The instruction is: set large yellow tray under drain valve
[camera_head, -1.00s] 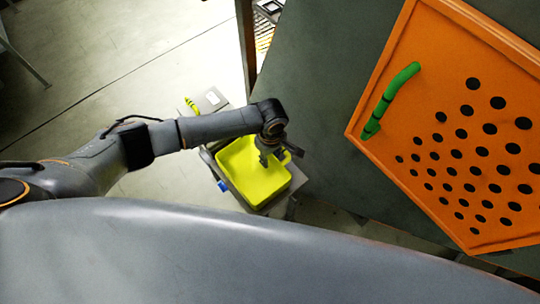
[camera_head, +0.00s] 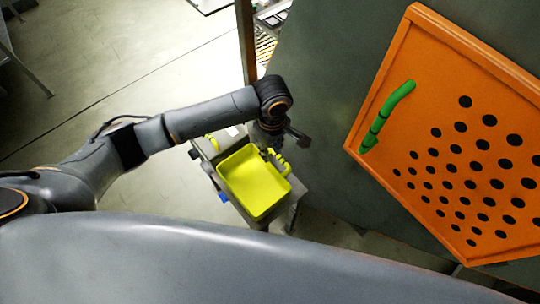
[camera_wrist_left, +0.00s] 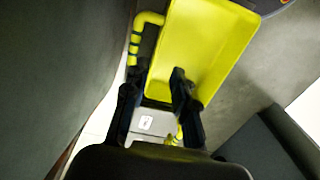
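The yellow tray (camera_head: 254,184) is a shallow open rectangular box, empty. In the head view it lies over a grey stand (camera_head: 226,200). It also fills the upper middle of the left wrist view (camera_wrist_left: 205,45). My left gripper (camera_head: 266,150) is at the tray's upper right side in the head view. In the left wrist view its two dark fingers (camera_wrist_left: 155,85) are apart, by the tray's near end; whether they touch it is unclear. I cannot pick out the drain valve. My right gripper is not in view.
Yellow bent bars show beside the tray, one at its right (camera_head: 280,160) and one at its upper left (camera_head: 212,142). A large orange perforated panel (camera_head: 460,120) with a green handle (camera_head: 384,118) stands at right. Open floor (camera_head: 110,70) lies at left.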

